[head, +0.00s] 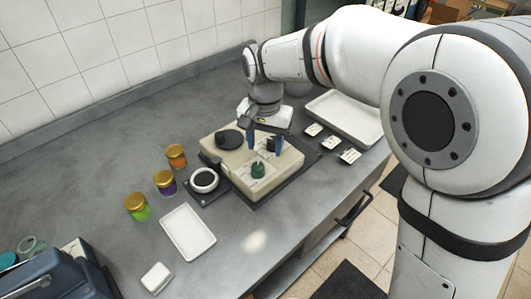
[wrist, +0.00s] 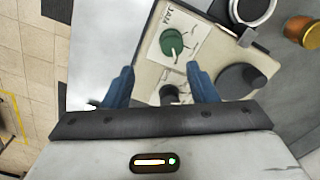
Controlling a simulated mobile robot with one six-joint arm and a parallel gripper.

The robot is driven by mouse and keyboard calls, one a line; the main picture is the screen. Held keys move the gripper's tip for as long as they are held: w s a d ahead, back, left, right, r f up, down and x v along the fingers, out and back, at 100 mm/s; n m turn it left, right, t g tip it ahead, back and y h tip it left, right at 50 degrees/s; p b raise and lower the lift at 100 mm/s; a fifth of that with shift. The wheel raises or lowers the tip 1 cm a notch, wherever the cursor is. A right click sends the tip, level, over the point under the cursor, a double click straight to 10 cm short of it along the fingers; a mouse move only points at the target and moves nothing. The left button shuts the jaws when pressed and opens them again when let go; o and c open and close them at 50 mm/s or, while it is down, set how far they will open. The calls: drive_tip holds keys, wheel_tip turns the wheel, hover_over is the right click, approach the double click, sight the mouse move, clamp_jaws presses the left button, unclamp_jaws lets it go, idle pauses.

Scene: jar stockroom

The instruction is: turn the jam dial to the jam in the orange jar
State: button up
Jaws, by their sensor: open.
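A green dial (head: 258,170) stands on the front of a beige machine (head: 225,163). In the wrist view the green dial (wrist: 171,42) sits on a white label card with small drawings and lettering that seems to read JAM upside down. A thin pale mark runs from the dial toward the gripper side; the drawings are too small to read. My gripper (head: 265,148) is open above the machine, behind the green dial. In the wrist view its fingers (wrist: 160,71) are apart, with the dial beyond their tips, not between them. The orange jar (head: 176,157) has a gold lid and stands left of the machine.
A dark knob (wrist: 170,93) and a black disc (head: 229,139) are also on the machine. A purple jar (head: 165,183) and green jar (head: 137,207) stand left. A round white-rimmed pad (head: 204,180) and white tray (head: 188,231) are nearby. Small cards (head: 331,142) lie right.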

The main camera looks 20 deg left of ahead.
sight(257, 166)
drive_tip(key=shift+s+a+f, duration=0.1)
drive_tip(key=shift+a+f, duration=0.05)
drive_tip(key=shift+a, duration=0.25)
drive_tip(key=shift+s+a+f, duration=0.1)
drive_tip(key=shift+a, duration=0.3)
drive_tip(key=shift+a+f, duration=0.2)
drive_tip(key=shift+f, duration=0.1)
wheel_tip(257, 166, down, 7)
drive_tip(key=shift+f, duration=0.1)
